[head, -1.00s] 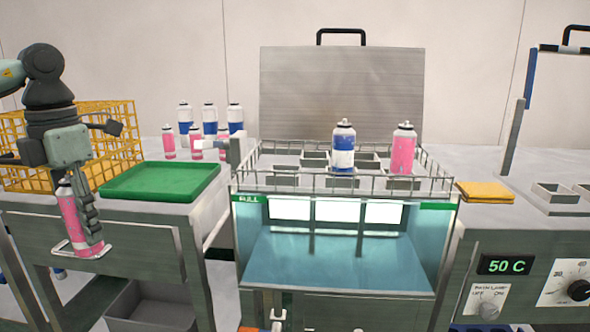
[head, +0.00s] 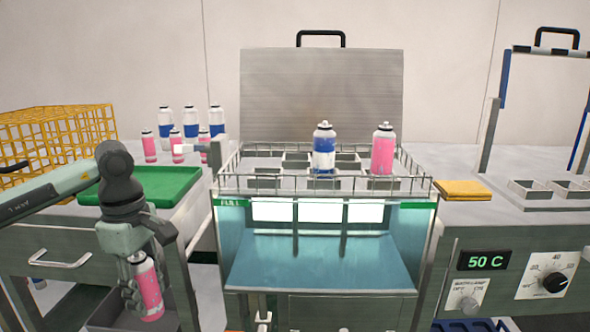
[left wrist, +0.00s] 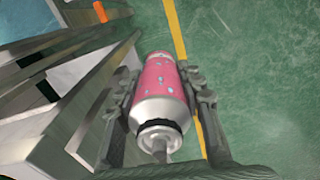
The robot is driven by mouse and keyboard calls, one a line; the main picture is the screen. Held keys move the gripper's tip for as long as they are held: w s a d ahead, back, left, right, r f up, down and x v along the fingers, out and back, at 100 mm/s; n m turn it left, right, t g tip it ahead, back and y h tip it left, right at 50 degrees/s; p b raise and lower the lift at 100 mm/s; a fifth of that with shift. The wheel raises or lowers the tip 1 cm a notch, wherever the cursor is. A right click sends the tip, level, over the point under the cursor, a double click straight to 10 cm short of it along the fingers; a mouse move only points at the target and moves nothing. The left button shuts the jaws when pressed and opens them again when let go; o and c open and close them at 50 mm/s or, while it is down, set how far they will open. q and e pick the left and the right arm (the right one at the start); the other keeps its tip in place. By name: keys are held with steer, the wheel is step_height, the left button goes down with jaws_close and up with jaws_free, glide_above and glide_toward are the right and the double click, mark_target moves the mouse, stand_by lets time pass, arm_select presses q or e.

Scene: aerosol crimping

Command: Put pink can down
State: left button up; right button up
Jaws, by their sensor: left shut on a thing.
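My left gripper (head: 140,284) is shut on a pink can (head: 148,287) with a silver top, low in front of the left bench. The can is slightly tilted in the head view. In the left wrist view the pink can (left wrist: 162,90) lies between the two fingers of the gripper (left wrist: 155,105), with green floor beyond it. Another pink can (head: 383,150) and a blue and white can (head: 324,150) stand upright in the wire rack (head: 225,183) over the water bath. My right gripper is not in view.
A green tray (head: 180,190) lies on the left bench beside a yellow wire basket (head: 25,150). Several pink and blue-white cans stand at the back. A folded yellow cloth (head: 462,189) lies right of the bath. Some rack cells are empty.

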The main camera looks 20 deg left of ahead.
arm_select(q)
steer(key=w+d+f+m, duration=0.2)
steer(key=d+m, duration=0.7)
steer(key=w+d+f+m, duration=0.2)
steer(key=w+d+m, duration=0.1)
steer(key=d+m, duration=0.6)
steer(key=shift+d+f+m, duration=0.25)
steer(key=shift+d+m, duration=0.15)
steer(key=shift+m, duration=0.4)
